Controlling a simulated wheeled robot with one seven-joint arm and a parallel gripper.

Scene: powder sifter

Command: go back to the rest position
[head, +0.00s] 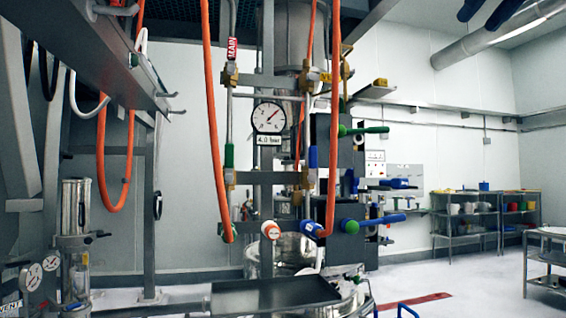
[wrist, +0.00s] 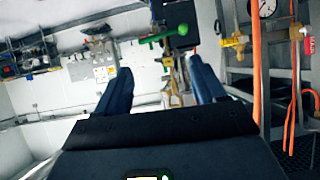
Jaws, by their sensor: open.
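My gripper (wrist: 160,72) shows in the wrist view with its two dark blue fingers spread apart and nothing between them. In the head view, the dark fingers of my gripper (head: 486,13) show at the top right edge, high up and apart from the sifter equipment. The rest of my arm is out of the head view. In the wrist view, a green-handled lever (wrist: 163,34) appears beyond the fingers, with clear space between.
The sifter frame carries a gauge (head: 269,118), orange hoses (head: 214,130), a green handle (head: 363,130) and a blue handle (head: 383,221). A dark tray (head: 275,293) is at the bottom. Shelves (head: 468,213) stand at the back right. Floor between them looks mostly clear.

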